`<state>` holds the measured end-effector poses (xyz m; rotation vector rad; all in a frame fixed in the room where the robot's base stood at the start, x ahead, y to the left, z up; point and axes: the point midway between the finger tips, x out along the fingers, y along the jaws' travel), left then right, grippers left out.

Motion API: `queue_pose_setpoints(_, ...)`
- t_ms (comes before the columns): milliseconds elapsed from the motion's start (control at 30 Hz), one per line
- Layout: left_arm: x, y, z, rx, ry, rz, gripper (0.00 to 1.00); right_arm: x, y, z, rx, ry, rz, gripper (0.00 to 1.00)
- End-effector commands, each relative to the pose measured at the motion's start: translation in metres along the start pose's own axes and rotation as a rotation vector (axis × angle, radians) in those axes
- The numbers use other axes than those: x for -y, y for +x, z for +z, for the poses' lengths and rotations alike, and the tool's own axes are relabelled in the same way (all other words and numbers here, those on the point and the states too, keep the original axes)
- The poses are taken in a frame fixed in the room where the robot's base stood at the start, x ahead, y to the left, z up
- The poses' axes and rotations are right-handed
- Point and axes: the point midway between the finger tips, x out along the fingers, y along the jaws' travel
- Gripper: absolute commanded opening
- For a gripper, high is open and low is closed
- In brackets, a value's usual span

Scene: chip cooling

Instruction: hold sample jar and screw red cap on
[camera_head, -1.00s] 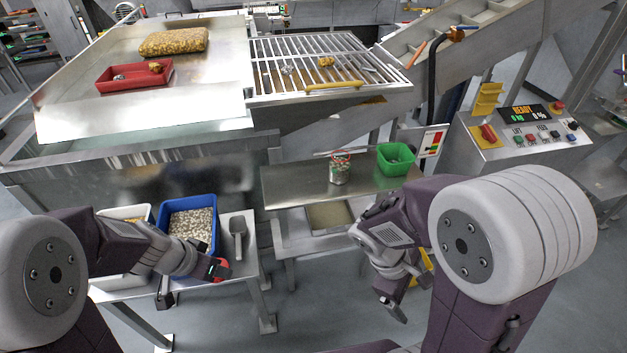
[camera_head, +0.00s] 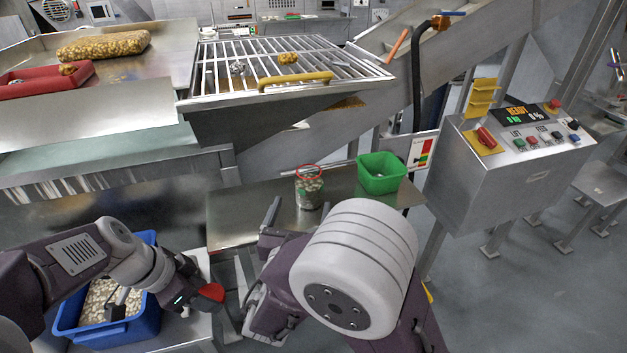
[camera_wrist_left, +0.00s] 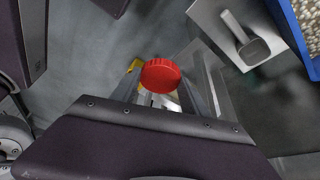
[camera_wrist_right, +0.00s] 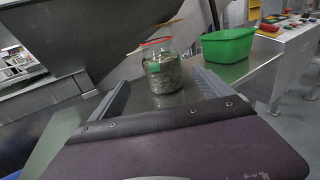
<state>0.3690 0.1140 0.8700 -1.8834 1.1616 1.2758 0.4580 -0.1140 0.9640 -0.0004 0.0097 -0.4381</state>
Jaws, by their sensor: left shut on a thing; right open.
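Contact cannot be told.
A green bin (camera_head: 382,175) stands just right of the jar. A blue bin of pale pieces (camera_head: 150,318) is below my left arm. The slatted grate (camera_head: 215,85) overhangs behind the shelf. A control box (camera_head: 500,175) stands at the right.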

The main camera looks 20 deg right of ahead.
Motion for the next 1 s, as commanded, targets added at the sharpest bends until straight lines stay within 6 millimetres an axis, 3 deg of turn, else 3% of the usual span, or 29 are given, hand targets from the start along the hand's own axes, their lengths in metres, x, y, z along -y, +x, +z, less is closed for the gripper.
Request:
queue_pose_setpoints(333, 0.0, 0.0, 0.0, 0.0, 0.0, -0.001, 0.16, 0.0, 0.002, 0.0, 0.0, 0.001, 0.001, 0.9)
queue_pose_setpoints(700, 0.0, 0.002, 0.001, 0.0, -0.001, -0.001, 0.16, 0.001, 0.062, 0.0, 0.0, 0.002, -0.002, 0.9)
queue_pose_setpoints(1000, 0.0, 0.002, 0.001, 0.0, -0.001, -0.001, 0.16, 0.0, 0.068, 0.0, -0.001, 0.001, 0.001, 0.9)
